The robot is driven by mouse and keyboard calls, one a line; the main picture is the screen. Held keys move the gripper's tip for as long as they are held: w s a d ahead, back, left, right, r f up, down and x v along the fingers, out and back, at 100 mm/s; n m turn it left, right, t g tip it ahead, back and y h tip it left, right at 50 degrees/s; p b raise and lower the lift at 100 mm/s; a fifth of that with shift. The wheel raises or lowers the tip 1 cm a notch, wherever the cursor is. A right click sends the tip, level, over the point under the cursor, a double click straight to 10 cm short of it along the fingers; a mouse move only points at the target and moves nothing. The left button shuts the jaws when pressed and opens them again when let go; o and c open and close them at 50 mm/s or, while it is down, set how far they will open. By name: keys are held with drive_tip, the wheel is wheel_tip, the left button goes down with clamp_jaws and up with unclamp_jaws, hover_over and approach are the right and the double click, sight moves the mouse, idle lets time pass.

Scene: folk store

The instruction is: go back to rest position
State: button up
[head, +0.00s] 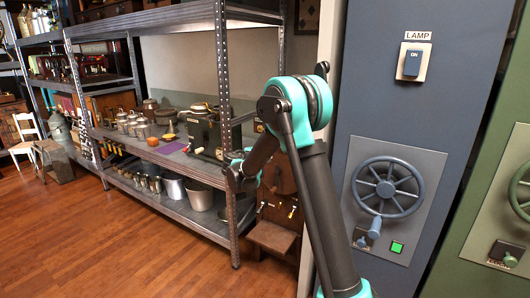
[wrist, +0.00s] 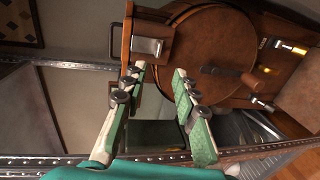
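My arm (head: 320,200) rises in front of the blue cabinet and bends at a teal elbow. Its forearm reaches down and away toward the end of the metal shelf. My gripper (head: 240,175) is small and partly hidden by the arm in the head view. In the wrist view my gripper (wrist: 158,70) shows two green and pale fingers with a clear gap between them. Nothing is held in that gap. A brown wooden piece with a round disc (wrist: 208,55) lies beyond the fingertips; I cannot tell the exact distance.
A metal shelf (head: 221,100) with pots and jars stands on the left, its end post close to my gripper. The blue cabinet (head: 425,90) with a handwheel (head: 387,187) and lamp switch (head: 412,63) is on the right. Wooden floor (head: 90,240) is clear at lower left.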

drive_tip(key=s+d+f+m+g+y, duration=0.25)
drive_tip(key=s+d, duration=0.45)
drive_tip(key=s, duration=0.4)
drive_tip(key=s+d+f+m+g+y, duration=0.1)
drive_tip(key=s+d+f+m+g, duration=0.2)
drive_tip(key=s+d, duration=0.55)
drive_tip(key=s+a+f+m+g+y, duration=0.1)
drive_tip(key=s+f+y, duration=0.1)
drive_tip(key=s, duration=0.7)
drive_tip(key=s+a+f+m+g+y, duration=0.1)
drive_tip(key=s+f, duration=0.3)
drive_tip(key=s, duration=0.4)
drive_tip(key=s+a+f+m+g+y, duration=0.1)
drive_tip(key=s+a+f+m+y, duration=0.1)
drive_tip(key=s, duration=0.7)
wheel_tip(320, 180, down, 2)
drive_tip(key=shift+s+a+f+m+y, duration=0.1)
drive_tip(key=shift+s+a+m+y, duration=0.25)
drive_tip(key=shift+a+m, duration=0.25)
